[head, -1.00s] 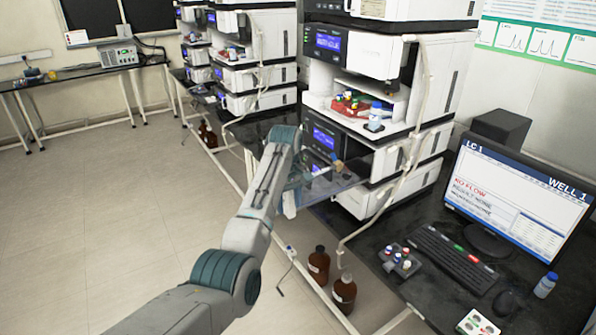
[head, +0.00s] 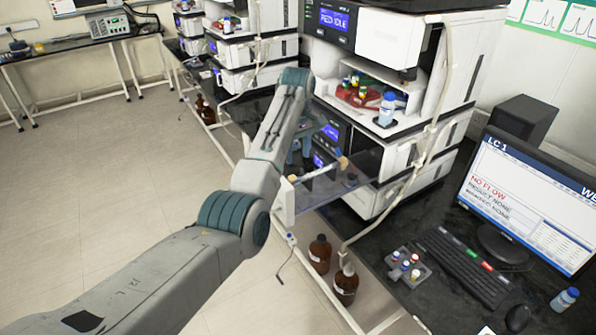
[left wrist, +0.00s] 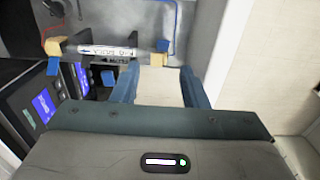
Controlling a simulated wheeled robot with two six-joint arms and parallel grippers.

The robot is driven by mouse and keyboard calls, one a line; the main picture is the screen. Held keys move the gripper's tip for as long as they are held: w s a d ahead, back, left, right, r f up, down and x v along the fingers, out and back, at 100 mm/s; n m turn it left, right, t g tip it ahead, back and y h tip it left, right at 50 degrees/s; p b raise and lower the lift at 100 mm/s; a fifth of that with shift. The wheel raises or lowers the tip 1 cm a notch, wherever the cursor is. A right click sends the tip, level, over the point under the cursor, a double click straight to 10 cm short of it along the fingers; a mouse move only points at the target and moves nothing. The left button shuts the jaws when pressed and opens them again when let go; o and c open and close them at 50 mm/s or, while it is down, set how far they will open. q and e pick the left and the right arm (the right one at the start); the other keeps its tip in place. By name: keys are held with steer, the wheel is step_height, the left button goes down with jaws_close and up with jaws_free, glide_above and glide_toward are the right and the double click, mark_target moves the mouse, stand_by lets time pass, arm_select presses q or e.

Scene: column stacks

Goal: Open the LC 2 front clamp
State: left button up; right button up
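A clear tray (head: 350,187) juts from the near instrument stack and carries a white column (head: 320,173) between two tan clamps. The clamp at the tray's outer end (head: 292,180) and the inner one (head: 343,162) show in the head view.
A monitor (head: 530,205) reading LC 1, a keyboard (head: 465,260) and a small vial rack (head: 408,266) are on the right bench. Brown bottles (head: 345,283) stand below the tray. A second stack (head: 245,50) stands behind. The floor at left is clear.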

arm_select(q)
steer(key=f+p, duration=0.1)
steer(key=f, duration=0.1)
steer(key=s+f+p, duration=0.1)
steer(key=f, duration=0.1)
steer(key=shift+s, duration=0.15)
steer(key=f, duration=0.3)
steer(key=f+p, duration=0.1)
steer(key=f, duration=0.1)
steer(key=shift+w, duration=0.35)
steer(key=shift+s, duration=0.1)
steer(key=shift+c, duration=0.2)
jaws_close()
steer(key=shift+a, duration=0.1)
